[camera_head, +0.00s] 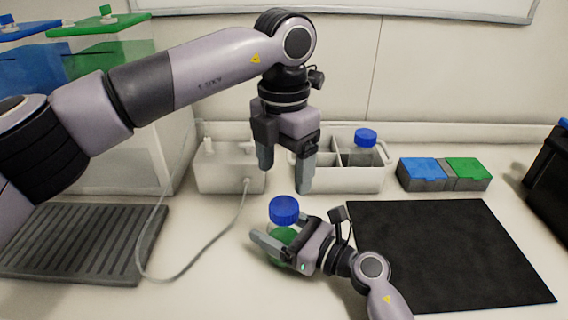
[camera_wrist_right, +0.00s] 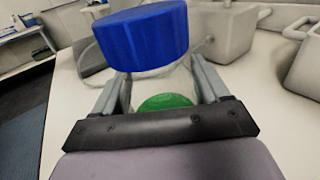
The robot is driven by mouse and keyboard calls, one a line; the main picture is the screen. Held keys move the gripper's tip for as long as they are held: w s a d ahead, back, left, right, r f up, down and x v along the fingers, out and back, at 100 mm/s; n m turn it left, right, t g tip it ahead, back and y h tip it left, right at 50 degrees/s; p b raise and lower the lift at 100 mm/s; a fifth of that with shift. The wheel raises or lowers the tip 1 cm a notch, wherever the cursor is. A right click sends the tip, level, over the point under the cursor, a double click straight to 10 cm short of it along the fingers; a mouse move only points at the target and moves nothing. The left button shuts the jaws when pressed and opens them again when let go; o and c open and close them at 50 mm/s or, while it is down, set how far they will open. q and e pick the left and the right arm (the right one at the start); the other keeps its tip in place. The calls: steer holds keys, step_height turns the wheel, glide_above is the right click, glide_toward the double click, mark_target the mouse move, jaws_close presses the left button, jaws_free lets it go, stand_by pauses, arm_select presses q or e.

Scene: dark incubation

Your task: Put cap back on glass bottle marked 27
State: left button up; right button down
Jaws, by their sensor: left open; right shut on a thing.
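A glass bottle (camera_head: 279,238) with green contents stands upright on the table, and a blue cap (camera_head: 284,208) sits on its top. My right gripper (camera_head: 277,252) is shut around the bottle's body below the cap. In the right wrist view the blue cap (camera_wrist_right: 133,39) is above the clear glass neck, with the green contents (camera_wrist_right: 166,101) below, between the fingers. My left gripper (camera_head: 285,178) is open and empty, pointing down above the cap and apart from it. The marking 27 is not visible, and I cannot tell how tight the cap is.
Behind stand a white pump box (camera_head: 228,172) with a tube and a white divided rack (camera_head: 345,181) holding another blue-capped bottle (camera_head: 364,148). A black mat (camera_head: 450,255) lies right, a grey ribbed tray (camera_head: 80,240) left. Blue and green boxes (camera_head: 445,174) stand behind the mat.

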mark_target(284, 205)
arm_select(q)
steer(key=shift+f, duration=0.15)
steer(key=shift+f, duration=3.9)
steer(key=c, duration=1.1)
steer(key=o, duration=1.3)
step_height(284, 205, up, 12)
steer(key=shift+r, duration=0.1)
